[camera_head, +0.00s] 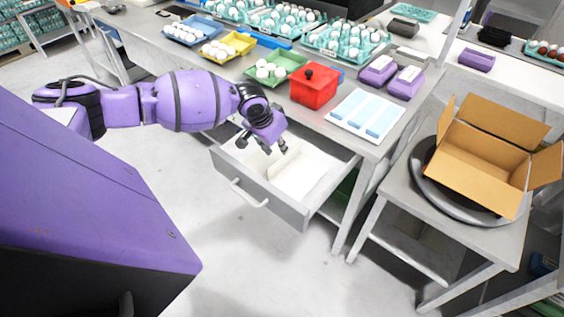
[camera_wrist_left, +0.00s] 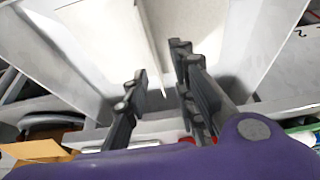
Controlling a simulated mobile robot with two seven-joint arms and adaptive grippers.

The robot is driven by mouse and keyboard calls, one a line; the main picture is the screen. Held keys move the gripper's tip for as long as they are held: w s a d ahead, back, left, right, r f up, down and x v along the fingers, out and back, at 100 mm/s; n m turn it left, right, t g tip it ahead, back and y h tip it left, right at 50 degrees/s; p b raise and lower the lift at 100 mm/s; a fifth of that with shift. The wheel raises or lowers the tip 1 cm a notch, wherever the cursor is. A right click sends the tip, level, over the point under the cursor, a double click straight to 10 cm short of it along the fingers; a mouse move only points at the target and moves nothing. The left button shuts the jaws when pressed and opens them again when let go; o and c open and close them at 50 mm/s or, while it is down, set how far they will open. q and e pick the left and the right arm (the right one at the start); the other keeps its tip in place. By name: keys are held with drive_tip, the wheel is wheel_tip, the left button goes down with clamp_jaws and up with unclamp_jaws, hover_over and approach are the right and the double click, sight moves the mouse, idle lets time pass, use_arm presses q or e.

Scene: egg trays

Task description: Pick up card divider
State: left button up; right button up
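The card divider seems to be among the white sheets (camera_head: 298,176) in the open drawer; I cannot tell single sheets apart in the head view. In the left wrist view a white sheet (camera_wrist_left: 190,25) with a thin upright edge stands in the drawer. My left gripper (camera_head: 264,147) points down over the back left part of the drawer. In the left wrist view its two fingers (camera_wrist_left: 160,62) are apart, with the sheet's edge seen between them. I cannot tell whether they touch it. My right gripper is not in view.
The drawer (camera_head: 277,208) is pulled out below the table (camera_head: 362,143). On the table are a red box (camera_head: 314,90), a green egg tray (camera_head: 290,62) and a white panel with blue strips (camera_head: 350,118). An open cardboard box (camera_head: 478,165) stands at the right.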

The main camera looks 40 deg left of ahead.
sight(285, 160)
use_arm(q)
drive_tip(key=x, duration=0.6)
drive_tip(key=shift+w+d+f, duration=0.1)
drive_tip(key=shift+d+f, duration=0.1)
drive_tip(key=shift+d, duration=0.2)
clamp_jaws()
